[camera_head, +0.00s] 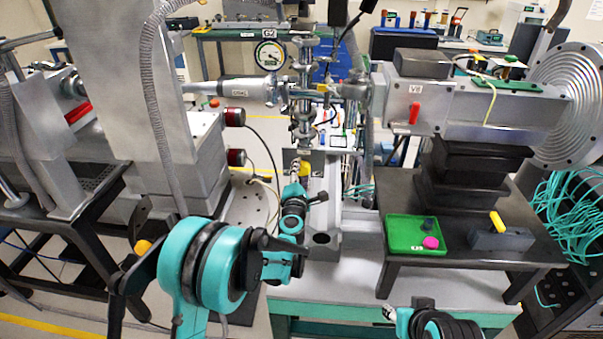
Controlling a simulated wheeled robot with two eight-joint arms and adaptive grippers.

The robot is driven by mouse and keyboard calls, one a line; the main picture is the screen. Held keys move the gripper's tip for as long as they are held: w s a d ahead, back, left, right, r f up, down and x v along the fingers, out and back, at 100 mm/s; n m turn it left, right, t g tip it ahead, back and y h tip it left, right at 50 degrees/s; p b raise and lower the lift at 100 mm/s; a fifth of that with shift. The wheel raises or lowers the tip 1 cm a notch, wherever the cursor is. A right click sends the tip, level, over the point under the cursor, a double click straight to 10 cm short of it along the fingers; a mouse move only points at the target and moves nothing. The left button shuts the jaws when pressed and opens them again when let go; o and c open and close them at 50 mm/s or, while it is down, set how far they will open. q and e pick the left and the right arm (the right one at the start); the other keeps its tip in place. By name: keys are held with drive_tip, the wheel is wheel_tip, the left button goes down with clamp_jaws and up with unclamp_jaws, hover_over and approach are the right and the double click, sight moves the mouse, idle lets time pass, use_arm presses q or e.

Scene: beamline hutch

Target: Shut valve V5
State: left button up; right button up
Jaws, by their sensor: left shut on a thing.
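My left arm reaches in from the lower left to the foot of the central vertical pipe stack. My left gripper (297,170) is small in view and shut on a yellow handle (305,169) there. The gripper's fingers and wrist partly hide the handle and its mount. I cannot read a V5 label on it. My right gripper (389,313) shows only in part at the bottom edge, apart from everything; its jaws are too small to judge.
A red lever (414,112) sits on the grey housing at right, with a small V label. A green tray (404,237) with small knobs and a dark block with a yellow lever (497,221) are on the black table (455,256). A gauge (269,55) stands behind the pipes.

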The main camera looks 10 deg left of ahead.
use_arm(q)
drive_tip(key=m, duration=0.6)
drive_tip(key=shift+r, duration=0.1)
drive_tip(key=m, duration=0.6)
drive_tip(key=shift+r+m, duration=0.1)
drive_tip(key=shift+m, duration=0.2)
idle(0.3)
drive_tip(key=o, duration=1.1)
drive_tip(key=shift+o, duration=0.2)
drive_tip(key=s, duration=1.2)
